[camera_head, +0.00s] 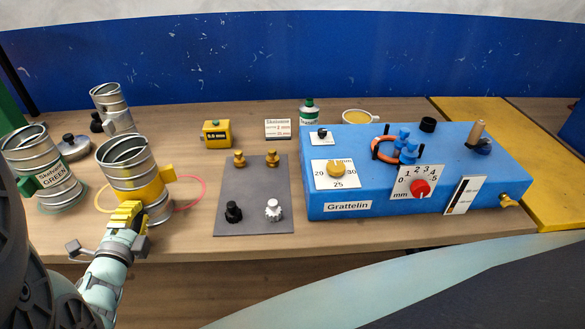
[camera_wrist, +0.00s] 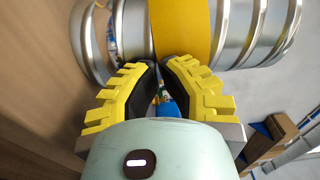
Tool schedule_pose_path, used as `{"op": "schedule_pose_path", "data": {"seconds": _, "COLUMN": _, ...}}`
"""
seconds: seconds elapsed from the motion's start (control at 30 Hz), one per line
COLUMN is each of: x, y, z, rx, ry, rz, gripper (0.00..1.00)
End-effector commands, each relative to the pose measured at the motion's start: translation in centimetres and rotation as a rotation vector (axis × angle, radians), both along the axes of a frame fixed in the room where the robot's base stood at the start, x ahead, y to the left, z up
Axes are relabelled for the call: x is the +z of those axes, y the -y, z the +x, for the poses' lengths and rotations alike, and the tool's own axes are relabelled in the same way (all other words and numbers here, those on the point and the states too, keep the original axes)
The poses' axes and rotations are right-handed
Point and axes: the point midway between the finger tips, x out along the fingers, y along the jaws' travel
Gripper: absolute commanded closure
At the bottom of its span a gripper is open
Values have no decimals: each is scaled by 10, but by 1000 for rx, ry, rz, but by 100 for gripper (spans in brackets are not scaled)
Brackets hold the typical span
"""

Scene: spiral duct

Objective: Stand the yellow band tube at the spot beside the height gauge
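The yellow band tube (camera_head: 122,177) is a ribbed metal duct with an open top, a yellow band and a yellow tab on its right. In the head view it is upright at the left front; I cannot tell whether its base touches the table. In the wrist view its yellow band (camera_wrist: 184,28) lies just beyond the fingertips. My gripper (camera_head: 127,212) is in front of the tube. Its yellow fingers (camera_wrist: 161,66) converge to a narrow gap; any contact with the tube is unclear. No label marks the height gauge; a small yellow box with a display (camera_head: 217,134) stands behind.
The green-labelled tube (camera_head: 40,160) stands close left, a smaller metal tube (camera_head: 112,108) behind. A red ring (camera_head: 204,190) and a yellow ring (camera_head: 98,200) lie around the tube's base. A grey mat (camera_head: 250,190) bears several pegs. The blue Grattelin box (camera_head: 400,165) fills the right.

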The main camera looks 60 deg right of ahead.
Motion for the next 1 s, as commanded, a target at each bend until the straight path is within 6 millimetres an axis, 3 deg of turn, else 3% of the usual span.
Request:
{"op": "schedule_pose_path", "data": {"seconds": 0.13, "x": -3, "y": 11, "z": 5, "rx": -8, "ry": 3, "rz": -1, "gripper": 100}}
{"op": "schedule_pose_path", "data": {"seconds": 0.5, "x": -3, "y": 83, "z": 57, "rx": -7, "ry": 6, "rz": -3, "gripper": 100}}
{"op": "schedule_pose_path", "data": {"seconds": 1.0, "x": -3, "y": 150, "z": 105, "rx": -3, "ry": 2, "rz": -3, "gripper": 100}}
